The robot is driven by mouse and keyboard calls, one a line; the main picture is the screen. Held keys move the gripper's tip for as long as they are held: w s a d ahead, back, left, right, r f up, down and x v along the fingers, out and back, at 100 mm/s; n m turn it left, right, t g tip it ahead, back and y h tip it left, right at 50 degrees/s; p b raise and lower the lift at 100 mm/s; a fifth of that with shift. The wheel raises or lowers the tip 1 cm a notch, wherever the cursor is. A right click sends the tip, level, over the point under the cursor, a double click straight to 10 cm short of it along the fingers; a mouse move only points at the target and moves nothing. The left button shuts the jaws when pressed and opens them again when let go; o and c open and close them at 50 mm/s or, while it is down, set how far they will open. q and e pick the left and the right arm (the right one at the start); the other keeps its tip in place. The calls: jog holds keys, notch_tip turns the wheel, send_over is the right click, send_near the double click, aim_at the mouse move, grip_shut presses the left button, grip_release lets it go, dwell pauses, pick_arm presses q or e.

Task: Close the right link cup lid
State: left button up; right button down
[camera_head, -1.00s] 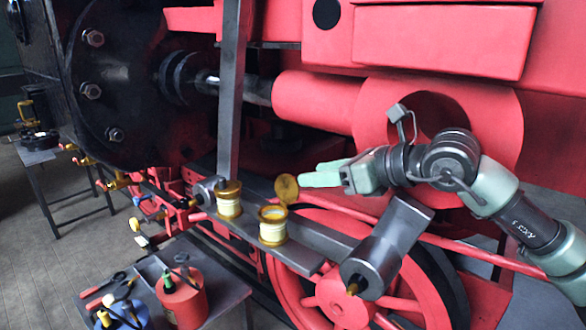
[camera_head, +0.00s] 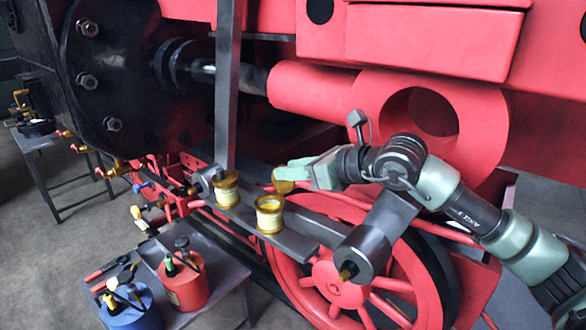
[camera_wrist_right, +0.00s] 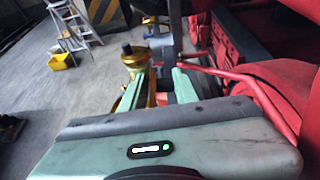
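The right link cup (camera_head: 270,216) is a brass cup with a pale band on the grey link bar. Its round brass lid (camera_head: 283,181) is raised, standing up at the cup's back right side. My right gripper (camera_head: 291,171) is at the lid's upper part, and a finger covers part of it. In the right wrist view the fingers (camera_wrist_right: 160,88) are apart, with brass (camera_wrist_right: 151,90) showing between them near the left finger; contact cannot be told. The left link cup (camera_head: 226,190) stands beside it on the bar. My left gripper is not in view.
A grey upright bar (camera_head: 228,90) rises behind the left cup. The red wheel (camera_head: 340,295) and a grey cylinder (camera_head: 372,245) are below my right arm. A small table holds a red can (camera_head: 184,283) and a blue can (camera_head: 130,306).

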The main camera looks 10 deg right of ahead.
jog(key=a+n+h+b, duration=0.1)
jog(key=b, duration=0.4)
jog(key=s+n+t+b, duration=0.1)
jog(key=n+b, duration=0.1)
jog(key=b, duration=0.3)
jog(key=s+a+n+t+h+b, duration=0.1)
jog(key=b, duration=0.4)
jog(key=shift+s+a+r+n+h, duration=0.1)
jog(key=shift+a+r+n+h, duration=0.2)
jog(key=shift+a+r, duration=0.05)
jog(key=shift+r, duration=0.1)
jog(key=c, duration=1.2)
grip_release()
jog(key=shift+c, duration=0.2)
jog(key=shift+f, duration=0.2)
jog(key=b+v, duration=0.2)
jog(key=v, duration=0.5)
jog(key=shift+s+b, duration=0.25)
jog(key=shift+b, duration=0.15)
